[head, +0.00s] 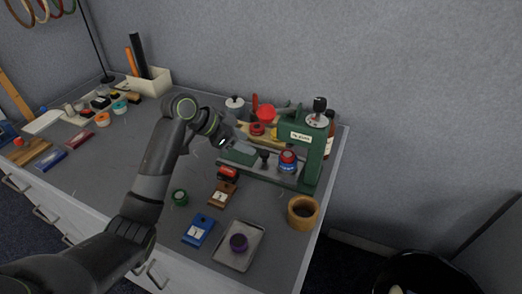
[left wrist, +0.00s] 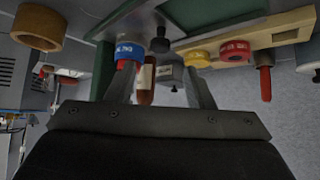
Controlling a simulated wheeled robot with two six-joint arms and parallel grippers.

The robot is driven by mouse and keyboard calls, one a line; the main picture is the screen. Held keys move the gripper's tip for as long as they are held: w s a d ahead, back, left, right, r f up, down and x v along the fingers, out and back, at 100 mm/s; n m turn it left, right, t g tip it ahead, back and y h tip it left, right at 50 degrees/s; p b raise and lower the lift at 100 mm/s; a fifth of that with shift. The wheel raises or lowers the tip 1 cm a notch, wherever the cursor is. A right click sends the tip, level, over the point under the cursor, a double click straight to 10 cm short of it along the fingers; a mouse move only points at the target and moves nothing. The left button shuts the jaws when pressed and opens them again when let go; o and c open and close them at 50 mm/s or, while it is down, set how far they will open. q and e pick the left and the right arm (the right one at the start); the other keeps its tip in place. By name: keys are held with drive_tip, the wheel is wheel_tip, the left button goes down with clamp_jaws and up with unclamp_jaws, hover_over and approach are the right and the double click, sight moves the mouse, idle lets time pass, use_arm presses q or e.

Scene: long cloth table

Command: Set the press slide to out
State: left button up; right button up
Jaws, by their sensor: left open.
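The green press (head: 312,160) stands at the right end of the table, with a white label on its head and a dark knob on top. A grey slide plate (head: 262,166) with a small black knob (head: 264,154) lies along its base. A red-and-blue round piece (head: 288,161) sits under the head; it also shows in the left wrist view (left wrist: 128,51). My left gripper (head: 221,141) is open, just left of the press's left end. Its fingers show in the left wrist view (left wrist: 162,82); nothing is clearly held. How far the slide stands out is hard to tell.
The middle-left tabletop is fairly clear.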

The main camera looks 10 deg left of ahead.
sight(264, 152)
use_arm(q)
drive_tip(key=x, duration=0.7)
drive_tip(key=shift+d+f, duration=0.1)
drive_tip(key=shift+d, duration=0.05)
clamp_jaws()
